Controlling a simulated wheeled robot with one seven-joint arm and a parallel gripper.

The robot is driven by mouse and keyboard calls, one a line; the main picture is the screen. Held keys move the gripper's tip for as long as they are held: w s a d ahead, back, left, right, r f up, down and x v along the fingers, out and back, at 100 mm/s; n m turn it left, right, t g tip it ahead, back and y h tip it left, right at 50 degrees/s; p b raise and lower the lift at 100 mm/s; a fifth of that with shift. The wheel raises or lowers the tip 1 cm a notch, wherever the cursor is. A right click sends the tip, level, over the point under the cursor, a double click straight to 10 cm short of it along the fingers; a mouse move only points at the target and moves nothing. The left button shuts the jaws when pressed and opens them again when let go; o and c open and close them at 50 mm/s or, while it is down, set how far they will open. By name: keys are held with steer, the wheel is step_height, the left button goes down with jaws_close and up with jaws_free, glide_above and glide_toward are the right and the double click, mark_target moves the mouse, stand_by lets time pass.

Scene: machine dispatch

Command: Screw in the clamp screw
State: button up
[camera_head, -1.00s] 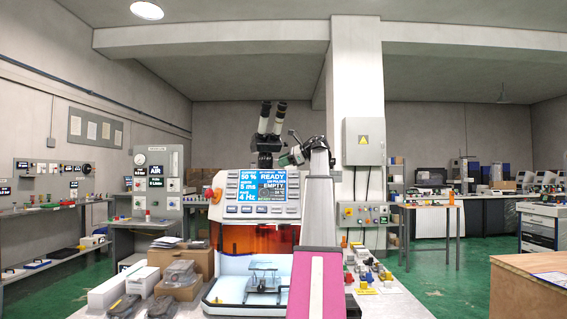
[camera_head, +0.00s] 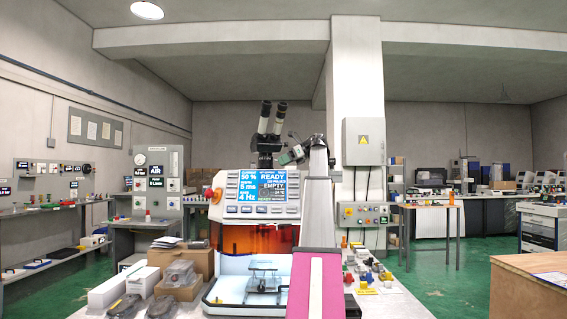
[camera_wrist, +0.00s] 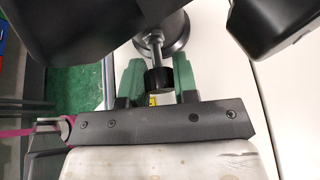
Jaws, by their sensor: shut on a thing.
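The clamp screw (camera_wrist: 157,48) shows in the wrist view as a metal shaft with a black knob (camera_wrist: 159,80) at its near end. Its far end meets a round dark metal part (camera_wrist: 172,30). My gripper (camera_wrist: 158,73) has green fingers on either side of the knob and is shut on it. In the head view my gripper (camera_head: 291,156) is beside the microscope head (camera_head: 268,135), on its right. The screw is too small to make out there, and its thread depth cannot be told.
The microscope head rises above a white machine (camera_head: 225,211) with a lit screen reading READY and EMPTY. Cardboard boxes (camera_head: 180,262) and small packages stand at its left. Small coloured parts (camera_head: 366,275) lie on the bench at right. Dark bodies fill the wrist view's upper corners.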

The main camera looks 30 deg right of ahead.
stand_by(0.3)
steer(key=o, duration=0.7)
steer(key=shift+c, duration=0.2)
steer(key=v, duration=1.1)
steer(key=shift+f, duration=0.1)
